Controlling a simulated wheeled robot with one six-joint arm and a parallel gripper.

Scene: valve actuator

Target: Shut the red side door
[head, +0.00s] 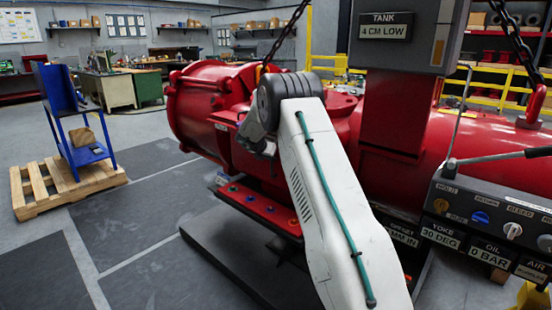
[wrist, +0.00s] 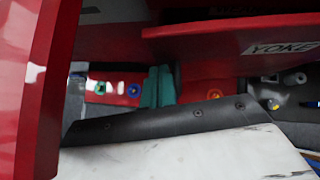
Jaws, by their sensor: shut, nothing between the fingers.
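The red actuator (head: 215,105) fills the middle of the head view, a large horizontal cylinder body. My white arm (head: 335,205) reaches up in front of it and hides part of its side. I cannot make out the side door in the head view. In the wrist view a tall red panel (wrist: 38,85), seemingly the side door, stands close at the left, swung out toward the camera. My gripper (wrist: 158,86) shows there as two teal fingertips together, shut and empty, to the right of the panel and apart from it. The head view hides the gripper behind the arm.
A red ledge with coloured fittings (head: 262,205) runs below the actuator; a labelled red plate (wrist: 240,35) is above the fingers. A grey control panel (head: 490,220) stands at right. A pallet with a blue stand (head: 75,180) is at left. The floor between is clear.

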